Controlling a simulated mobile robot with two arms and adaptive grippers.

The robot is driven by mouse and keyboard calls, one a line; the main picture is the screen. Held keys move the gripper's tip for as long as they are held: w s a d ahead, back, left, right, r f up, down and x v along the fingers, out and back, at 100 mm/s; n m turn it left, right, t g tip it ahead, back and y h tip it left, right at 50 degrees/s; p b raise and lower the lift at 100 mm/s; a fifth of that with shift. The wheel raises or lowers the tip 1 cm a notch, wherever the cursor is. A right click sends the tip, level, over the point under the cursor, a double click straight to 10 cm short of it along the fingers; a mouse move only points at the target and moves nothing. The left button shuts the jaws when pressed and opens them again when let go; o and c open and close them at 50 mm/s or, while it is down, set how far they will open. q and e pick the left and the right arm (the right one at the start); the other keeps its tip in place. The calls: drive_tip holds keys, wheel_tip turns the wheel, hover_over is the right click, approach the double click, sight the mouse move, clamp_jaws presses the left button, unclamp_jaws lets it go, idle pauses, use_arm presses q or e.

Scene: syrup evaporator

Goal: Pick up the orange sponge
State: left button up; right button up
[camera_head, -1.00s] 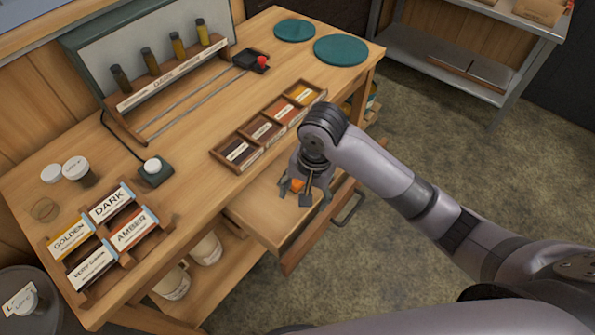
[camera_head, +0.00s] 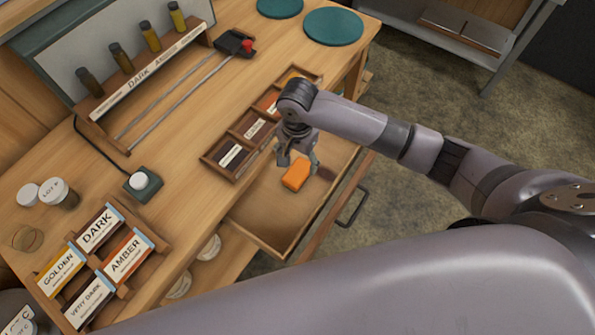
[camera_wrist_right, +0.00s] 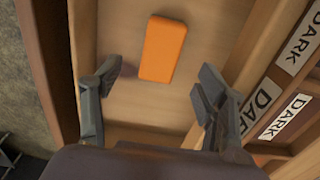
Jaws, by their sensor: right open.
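The orange sponge (camera_head: 296,174) lies flat in the open wooden drawer (camera_head: 262,213). In the right wrist view the sponge (camera_wrist_right: 162,48) lies ahead of the fingertips, between their lines and apart from both. My right gripper (camera_head: 299,158) is open and empty, above the drawer at its back part. Its two fingers show in the right wrist view (camera_wrist_right: 155,82) on either side of bare drawer floor. My left gripper is not in view; a large grey arm part of mine crosses the lower part of the head view.
The drawer handle (camera_head: 352,207) sticks out at the drawer's front. A compartment tray (camera_head: 217,166) sits on the table above the drawer. A label rack (camera_head: 152,236), a vial stand (camera_head: 157,68) and teal discs (camera_head: 333,27) stand on the table.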

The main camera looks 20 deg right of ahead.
sight(296, 173)
wheel_tip(296, 173, down, 3)
drive_tip(key=shift+w+r, duration=0.1)
drive_tip(key=shift+r, duration=0.05)
drive_tip(key=shift+a+f, duration=0.1)
drive_tip(key=shift+f, duration=0.15)
wheel_tip(296, 173, down, 4)
drive_tip(key=shift+a+r+p, duration=0.1)
drive_tip(key=shift+r+p, duration=0.05)
drive_tip(key=shift+p, duration=0.5)
drive_tip(key=shift+f, duration=0.5)
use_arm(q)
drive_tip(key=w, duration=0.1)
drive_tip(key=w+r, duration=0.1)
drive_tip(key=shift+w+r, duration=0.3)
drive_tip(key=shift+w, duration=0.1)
use_arm(e)
drive_tip(key=shift+c, duration=0.6)
drive_tip(key=c, duration=1.1)
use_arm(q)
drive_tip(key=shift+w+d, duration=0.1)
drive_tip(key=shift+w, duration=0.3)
